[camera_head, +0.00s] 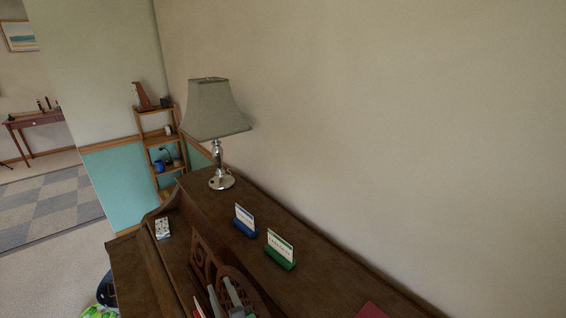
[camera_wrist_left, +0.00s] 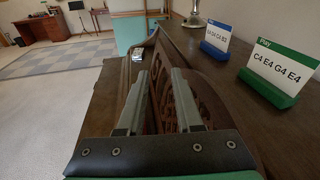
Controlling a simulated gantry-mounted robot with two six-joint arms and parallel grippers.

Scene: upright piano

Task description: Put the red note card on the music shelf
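My left gripper (camera_head: 220,292) is at the carved music shelf (camera_head: 198,256), low in the head view. In the left wrist view its two fingers (camera_wrist_left: 157,92) are spread with a gap between them, and the carved panel (camera_wrist_left: 210,92) is just behind the right finger. A small red and white edge (camera_head: 198,309), perhaps the red note card, shows beside the fingers at the bottom of the head view. It is mostly cut off, and I cannot tell how it rests. My right gripper is not in view.
A blue-based card (camera_head: 245,222) and a green-based card (camera_head: 280,250) stand on the piano top. A lamp (camera_head: 219,180) stands behind them. A small patterned box (camera_head: 162,228) lies at the far left. A flat dark red thing (camera_head: 370,311) is cut off below.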

